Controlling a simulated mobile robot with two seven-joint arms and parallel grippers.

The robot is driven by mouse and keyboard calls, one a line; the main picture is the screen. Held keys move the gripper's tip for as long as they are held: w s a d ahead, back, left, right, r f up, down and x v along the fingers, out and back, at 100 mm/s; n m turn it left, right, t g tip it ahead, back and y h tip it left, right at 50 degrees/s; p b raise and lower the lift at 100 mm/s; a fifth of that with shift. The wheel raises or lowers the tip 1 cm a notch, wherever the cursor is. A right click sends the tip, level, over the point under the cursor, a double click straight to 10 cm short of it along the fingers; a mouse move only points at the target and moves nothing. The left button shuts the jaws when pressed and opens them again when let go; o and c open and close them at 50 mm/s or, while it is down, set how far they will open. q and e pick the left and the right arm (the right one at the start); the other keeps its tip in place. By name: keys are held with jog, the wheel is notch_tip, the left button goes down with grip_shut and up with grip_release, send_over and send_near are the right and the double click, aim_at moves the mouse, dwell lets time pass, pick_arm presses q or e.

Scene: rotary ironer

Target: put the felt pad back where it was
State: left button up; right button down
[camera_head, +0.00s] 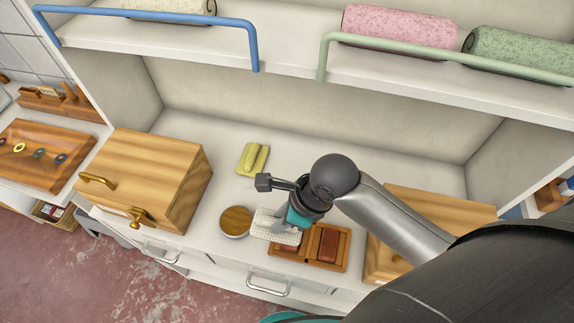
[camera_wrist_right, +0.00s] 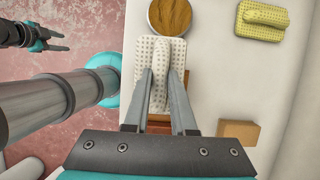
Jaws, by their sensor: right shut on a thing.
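My right gripper (camera_head: 292,222) is shut on a pale dotted pad (camera_head: 268,226), gripping its raised ridge. The pad also shows between the fingers in the wrist view (camera_wrist_right: 150,55). It is over the counter, beside a round tin (camera_head: 236,222) with a brown top, and overlaps the left part of a wooden two-compartment tray (camera_head: 345,256). Whether it touches the tray is unclear. A yellow dotted pad (camera_head: 253,158) with a similar ridge lies farther back on the counter. My left gripper (camera_wrist_right: 58,45) shows small in the wrist view, fingers apart, away over the floor.
A wooden box (camera_head: 150,170) with brass handles stands on the left of the counter. Another wooden box (camera_head: 440,205) is at right, partly behind my arm. Fabric rolls (camera_head: 400,25) lie on the shelf above, behind rails. The back middle of the counter is mostly clear.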

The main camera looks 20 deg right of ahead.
jog(key=w+d, duration=0.4)
jog(key=w, duration=0.1)
jog(key=w+d+f+b, duration=0.1)
jog(key=w+d, duration=0.3)
jog(key=w, duration=0.1)
jog(key=w+d+f+b, duration=0.1)
jog(key=w+d, duration=0.2)
jog(key=w, duration=0.2)
jog(key=shift+w+d+f, duration=0.1)
jog(key=shift+w+d, duration=0.25)
jog(key=shift+d, duration=0.05)
notch_tip(320, 180, down, 4)
jog(key=shift+f+b, duration=0.25)
jog(key=shift+b, duration=0.6)
jog(key=shift+w+d+f, duration=0.1)
jog(key=shift+w, duration=0.05)
jog(key=shift+f, duration=0.1)
jog(key=c, duration=0.7)
grip_release()
jog(key=shift+c, duration=0.2)
jog(key=p+v, duration=0.1)
jog(key=v, duration=0.6)
jog(key=shift+r+p, duration=0.35)
jog(key=shift+p, duration=0.05)
